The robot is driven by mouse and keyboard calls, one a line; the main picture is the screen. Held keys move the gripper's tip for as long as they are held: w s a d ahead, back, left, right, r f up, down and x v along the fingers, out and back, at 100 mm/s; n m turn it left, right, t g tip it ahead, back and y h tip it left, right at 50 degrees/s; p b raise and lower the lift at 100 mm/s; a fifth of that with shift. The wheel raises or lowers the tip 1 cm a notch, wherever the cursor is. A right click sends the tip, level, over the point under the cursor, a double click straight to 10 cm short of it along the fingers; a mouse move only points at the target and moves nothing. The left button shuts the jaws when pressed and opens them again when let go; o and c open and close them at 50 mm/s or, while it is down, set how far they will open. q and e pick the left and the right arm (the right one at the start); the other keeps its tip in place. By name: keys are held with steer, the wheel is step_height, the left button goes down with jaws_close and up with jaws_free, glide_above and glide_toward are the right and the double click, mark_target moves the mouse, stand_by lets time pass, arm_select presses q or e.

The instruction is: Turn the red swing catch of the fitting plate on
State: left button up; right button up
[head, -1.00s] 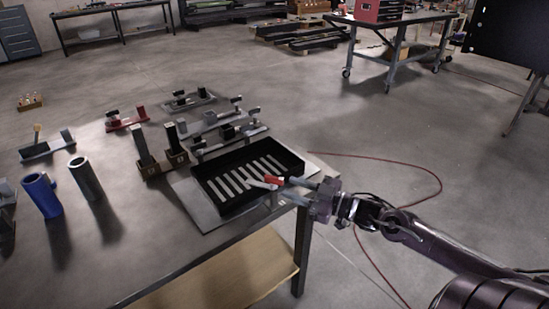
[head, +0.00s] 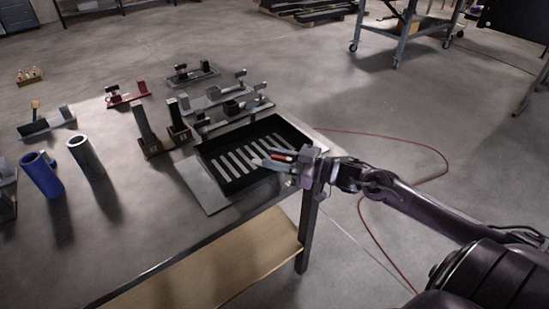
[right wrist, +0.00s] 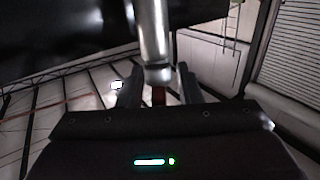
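The black slotted tray (head: 215,177) lies on a grey plate (head: 203,187) at the table's right corner. A small red part (head: 284,157), possibly the swing catch, shows at my right gripper (head: 272,158), over the tray's right side. I cannot tell whether the red part touches a finger or how the catch is turned. My left gripper is not in view.
Dark upright blocks (head: 146,132) and several fixtures, one on a red base (head: 127,97), stand behind the tray. A blue tube (head: 42,175) and a grey tube (head: 86,157) stand at left. The table's front middle is clear.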

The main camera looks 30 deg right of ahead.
steer(key=shift+w+a, duration=0.2)
steer(key=shift+w, duration=0.05)
steer(key=shift+c, duration=0.3)
jaws_close()
